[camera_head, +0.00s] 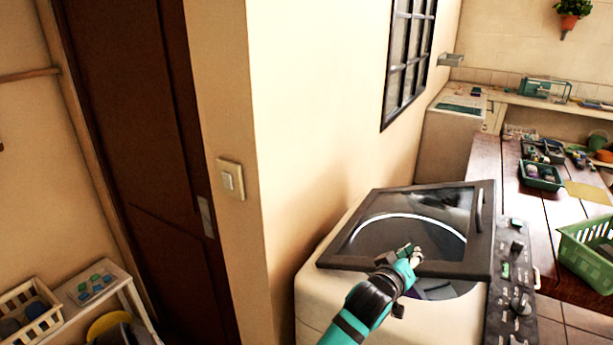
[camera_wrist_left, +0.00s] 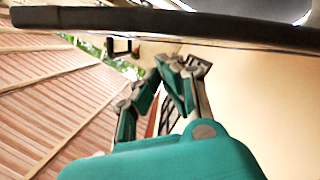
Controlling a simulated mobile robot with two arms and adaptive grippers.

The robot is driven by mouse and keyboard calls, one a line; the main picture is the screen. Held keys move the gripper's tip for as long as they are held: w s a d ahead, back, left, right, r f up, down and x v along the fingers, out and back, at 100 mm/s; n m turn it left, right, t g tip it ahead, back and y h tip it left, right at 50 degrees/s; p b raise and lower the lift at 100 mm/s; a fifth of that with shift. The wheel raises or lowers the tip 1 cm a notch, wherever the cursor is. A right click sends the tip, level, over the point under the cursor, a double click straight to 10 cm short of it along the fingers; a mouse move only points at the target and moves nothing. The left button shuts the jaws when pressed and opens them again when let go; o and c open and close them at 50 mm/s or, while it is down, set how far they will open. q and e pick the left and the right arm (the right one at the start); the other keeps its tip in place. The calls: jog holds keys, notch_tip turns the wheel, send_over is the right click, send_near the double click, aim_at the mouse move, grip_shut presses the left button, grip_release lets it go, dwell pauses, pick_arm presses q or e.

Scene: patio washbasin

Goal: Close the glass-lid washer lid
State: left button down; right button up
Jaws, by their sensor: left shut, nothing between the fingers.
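The washer (camera_head: 320,290) stands against the cream wall, its control panel (camera_head: 512,290) on the right side. Its glass lid (camera_head: 400,210), with a dark frame, is tilted partly open above the drum opening; a dark gap shows beneath its near edge. My left gripper (camera_head: 413,256) is shut and empty at the lid's near edge, in front of the frame. In the left wrist view, the lid's dark edge (camera_wrist_left: 160,18) crosses the top, above the shut fingers (camera_wrist_left: 172,65). Whether the fingers touch the lid cannot be told. My right gripper is not in view.
A wooden table (camera_head: 510,200) to the right bears a green tray (camera_head: 541,175) and a green basket (camera_head: 590,250). A brown door (camera_head: 140,150) is at left, with a white shelf unit (camera_head: 100,290) at lower left. The wall corner stands close to the washer's left.

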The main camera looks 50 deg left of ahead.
pick_arm(q)
jog(key=d+f+m+b, duration=0.1)
jog(key=f, duration=0.2)
jog(key=d+f+m+b, duration=0.1)
jog(key=f+b, duration=0.1)
jog(key=f, duration=0.2)
jog(key=w+d+f+m+y+b, duration=0.1)
jog(key=f+b, duration=0.1)
jog(key=f, duration=0.1)
jog(key=shift+d+f+m+g, duration=0.15)
jog(key=shift+d+m+g, duration=0.15)
jog(key=shift+d+f+m+b, duration=0.2)
jog(key=shift+f+m+b, duration=0.2)
jog(key=shift+f+b, duration=0.4)
jog(key=shift+f, duration=0.15)
